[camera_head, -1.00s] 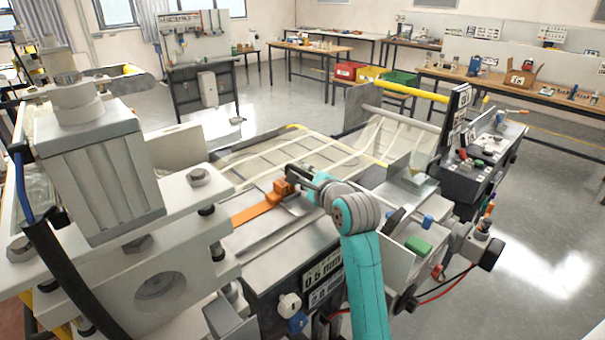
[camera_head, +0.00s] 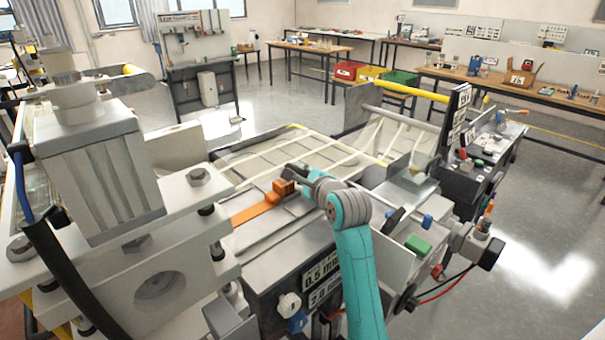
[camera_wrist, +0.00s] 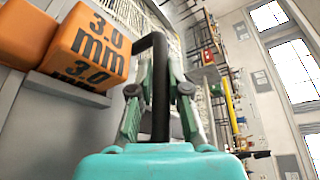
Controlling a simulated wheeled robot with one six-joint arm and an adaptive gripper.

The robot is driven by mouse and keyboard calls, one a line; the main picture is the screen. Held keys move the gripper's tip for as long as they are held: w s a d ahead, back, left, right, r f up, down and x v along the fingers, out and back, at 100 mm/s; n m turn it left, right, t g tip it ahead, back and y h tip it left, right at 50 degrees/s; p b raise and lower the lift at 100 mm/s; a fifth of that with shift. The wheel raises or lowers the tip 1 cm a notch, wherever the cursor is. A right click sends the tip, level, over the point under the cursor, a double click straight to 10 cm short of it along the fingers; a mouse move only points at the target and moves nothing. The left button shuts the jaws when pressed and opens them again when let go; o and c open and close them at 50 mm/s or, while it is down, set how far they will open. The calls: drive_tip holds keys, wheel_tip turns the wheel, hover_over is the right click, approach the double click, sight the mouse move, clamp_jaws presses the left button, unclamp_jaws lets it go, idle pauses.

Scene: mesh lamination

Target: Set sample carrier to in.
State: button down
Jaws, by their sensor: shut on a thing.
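My gripper (camera_wrist: 159,92) is shut on a black bent handle (camera_wrist: 160,62), whose upper end turns left toward an orange block (camera_wrist: 91,47) marked 3.0 mm. In the head view my gripper (camera_head: 296,176) is small, at the inner end of the teal arm, just right of the orange block (camera_head: 284,187). An orange strip (camera_head: 250,213) runs from the block toward the lower left across the grey machine bed. I cannot tell which part is the sample carrier, or whether the handle joins the block. The handle is hard to make out in the head view.
A large grey press head (camera_head: 100,185) stands close at the left. Pale mesh (camera_head: 300,150) lies on the bed behind my gripper. A control panel (camera_head: 490,150) and a green block (camera_head: 418,244) are at the right. Open floor lies beyond.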

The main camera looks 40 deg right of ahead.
drive_tip(key=a, duration=1.7)
drive_tip(key=shift+s+a, duration=0.35)
drive_tip(key=shift+a, duration=0.05)
drive_tip(key=c, duration=1.4)
unclamp_jaws()
drive_tip(key=shift+r, duration=0.1)
wheel_tip(320, 180, up, 10)
